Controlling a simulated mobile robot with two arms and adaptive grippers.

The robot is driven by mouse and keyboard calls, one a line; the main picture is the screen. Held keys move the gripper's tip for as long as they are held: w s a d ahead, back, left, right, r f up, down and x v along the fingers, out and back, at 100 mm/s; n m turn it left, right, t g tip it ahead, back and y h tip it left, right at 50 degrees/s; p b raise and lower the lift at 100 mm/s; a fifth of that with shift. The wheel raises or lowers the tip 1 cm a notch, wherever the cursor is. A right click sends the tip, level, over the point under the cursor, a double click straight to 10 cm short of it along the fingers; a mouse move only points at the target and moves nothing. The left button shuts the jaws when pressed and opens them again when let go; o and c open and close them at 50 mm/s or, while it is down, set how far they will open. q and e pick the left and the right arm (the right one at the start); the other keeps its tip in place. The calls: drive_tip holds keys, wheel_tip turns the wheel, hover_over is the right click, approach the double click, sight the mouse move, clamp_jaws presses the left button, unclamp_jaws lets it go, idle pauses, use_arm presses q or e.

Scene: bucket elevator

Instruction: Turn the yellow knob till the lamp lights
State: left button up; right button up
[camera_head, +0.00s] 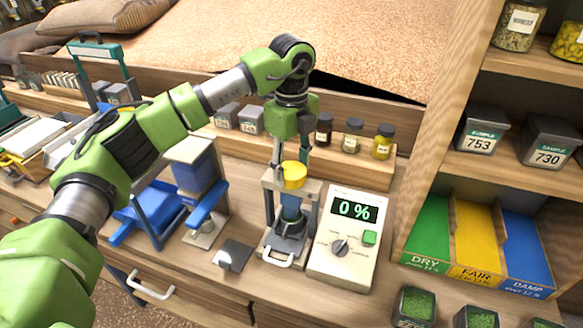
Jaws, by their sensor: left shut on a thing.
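The yellow knob (295,181) sits on top of a small press-like device (287,222) with a grey frame and a blue part inside. My left gripper (291,164) comes down on the knob from above and is shut on it, with a finger at either side. A beige meter (345,262) stands just right of the device. Its dark display (355,208) reads 0 %, and a dial and a green square show below it. I cannot make out which part is the lamp or whether it is lit. My right gripper is not in view.
A blue and white device (197,185) stands left of the press, with a dark plate (233,255) in front. Several jars (353,135) stand on a ledge behind. A wooden shelf (420,150) with coloured bins bounds the right side.

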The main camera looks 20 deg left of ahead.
use_arm(q)
drive_tip(key=m+b, duration=0.1)
drive_tip(key=m, duration=0.2)
drive_tip(key=m+b, duration=0.1)
drive_tip(key=m, duration=0.8)
drive_tip(key=shift+b, duration=0.4)
drive_tip(key=m, duration=0.8)
drive_tip(key=shift+m, duration=0.3)
drive_tip(key=m, duration=0.3)
drive_tip(key=shift+r+m, duration=0.1)
drive_tip(key=shift+m, duration=0.2)
drive_tip(key=m, duration=0.4)
drive_tip(key=shift+m, duration=0.3)
drive_tip(key=m, duration=0.4)
